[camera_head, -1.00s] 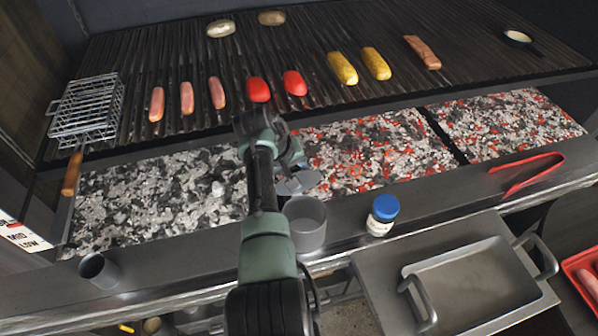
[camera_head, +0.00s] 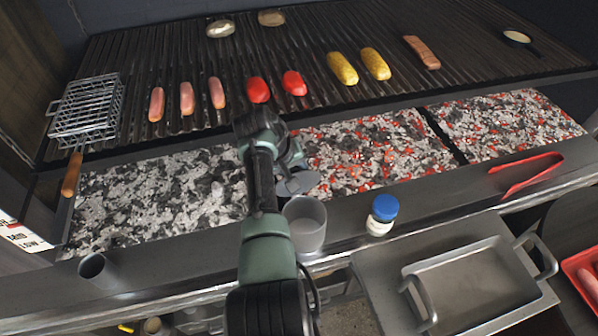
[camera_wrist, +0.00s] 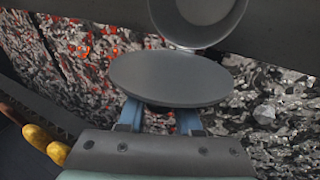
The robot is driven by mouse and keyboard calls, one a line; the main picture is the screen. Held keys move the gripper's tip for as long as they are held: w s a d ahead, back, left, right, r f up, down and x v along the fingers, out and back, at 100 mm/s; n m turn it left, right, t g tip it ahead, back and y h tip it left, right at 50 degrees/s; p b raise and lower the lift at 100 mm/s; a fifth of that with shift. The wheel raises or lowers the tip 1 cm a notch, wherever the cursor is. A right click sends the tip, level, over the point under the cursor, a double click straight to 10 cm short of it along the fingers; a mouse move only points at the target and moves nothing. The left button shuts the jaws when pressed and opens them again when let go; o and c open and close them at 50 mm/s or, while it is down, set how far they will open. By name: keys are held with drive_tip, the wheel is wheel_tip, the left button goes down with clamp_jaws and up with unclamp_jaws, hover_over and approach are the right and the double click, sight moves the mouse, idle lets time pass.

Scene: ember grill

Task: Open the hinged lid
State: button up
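A grey metal cup (camera_head: 306,232) stands on the front ledge, its mouth showing uncovered. Its round grey lid (camera_head: 296,184) is swung away from the mouth on the far side, over the coals. In the wrist view the lid (camera_wrist: 170,78) is a broad tilted disc, its edge close to the cup (camera_wrist: 200,18); the hinge cannot be made out. My gripper (camera_wrist: 160,117) is right at the lid, its two blue fingers apart with nothing seen between them. The lid hides the fingertips, so I cannot tell whether they touch it.
A blue-capped jar (camera_head: 382,214) stands right of the cup and a smaller grey cup (camera_head: 98,271) far left. Red tongs (camera_head: 528,172) lie on the ledge. Glowing coals (camera_head: 375,150) lie behind; food covers parts of the grill. A metal tray (camera_head: 475,285) sits front right.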

drive_tip(key=o, duration=0.4)
drive_tip(key=shift+f, duration=0.3)
drive_tip(key=shift+r, duration=0.15)
drive_tip(key=b+v, duration=0.1)
drive_tip(key=v, duration=1.2)
